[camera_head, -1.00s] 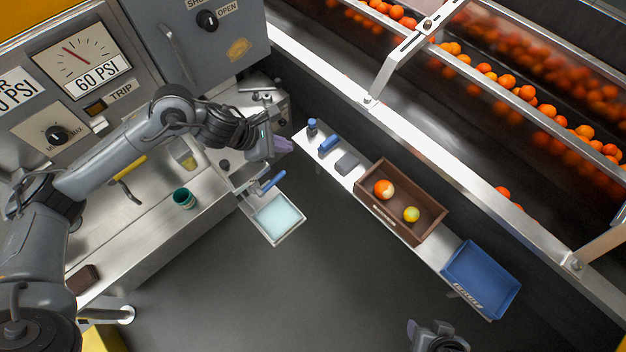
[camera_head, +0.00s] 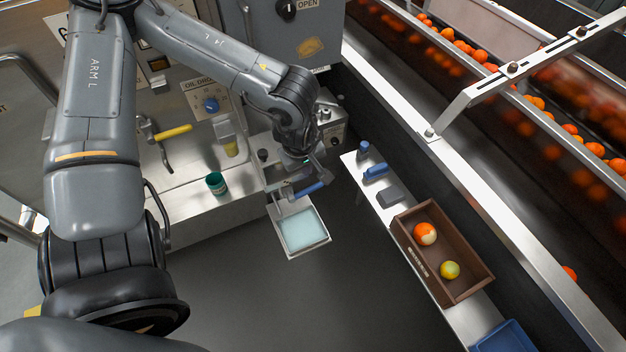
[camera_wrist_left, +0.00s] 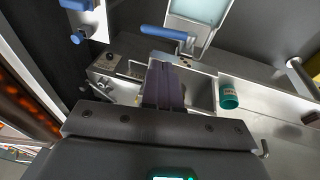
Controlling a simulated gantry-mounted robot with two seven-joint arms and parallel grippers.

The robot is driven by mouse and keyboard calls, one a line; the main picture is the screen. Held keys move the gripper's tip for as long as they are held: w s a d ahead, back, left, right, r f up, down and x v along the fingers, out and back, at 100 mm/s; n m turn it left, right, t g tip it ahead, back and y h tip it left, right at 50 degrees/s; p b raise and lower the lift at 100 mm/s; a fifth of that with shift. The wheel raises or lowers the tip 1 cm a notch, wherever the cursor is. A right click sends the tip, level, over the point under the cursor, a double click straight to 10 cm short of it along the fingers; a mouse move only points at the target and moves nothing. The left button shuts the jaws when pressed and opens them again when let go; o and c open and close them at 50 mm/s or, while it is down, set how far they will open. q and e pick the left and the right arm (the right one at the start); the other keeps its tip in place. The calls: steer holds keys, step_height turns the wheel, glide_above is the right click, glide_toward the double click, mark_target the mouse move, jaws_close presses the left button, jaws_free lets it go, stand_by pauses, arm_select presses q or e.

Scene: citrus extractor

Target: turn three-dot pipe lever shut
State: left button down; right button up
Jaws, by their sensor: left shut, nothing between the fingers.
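A blue-handled lever (camera_head: 308,189) stands out beside the tray with a pale blue-green surface (camera_head: 303,230); the blue handle also shows in the left wrist view (camera_wrist_left: 164,33). A yellow-handled lever (camera_head: 173,131) sits on a pipe at the left of the steel counter. My left gripper (camera_head: 316,172) is just above the blue handle in the head view. In the left wrist view its purple fingers (camera_wrist_left: 165,85) are shut and empty, apart from the handle. My right gripper is out of view.
A green cup (camera_head: 215,183) stands on the counter. A narrow shelf holds a blue-handled tool (camera_head: 375,172), a grey block (camera_head: 390,196) and a brown crate (camera_head: 405,240) with two fruits. A blue bin (camera_head: 505,340) is at the bottom. The floor beyond the tray is clear.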

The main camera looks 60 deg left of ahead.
arm_select(q)
steer(key=b, duration=0.6)
glide_toward(311, 188)
steer(key=x, duration=0.5)
steer(key=shift+s+f, duration=0.1)
steer(key=shift+s, duration=0.05)
steer(key=shift+b+x, duration=0.45)
steer(key=shift+x, duration=0.4)
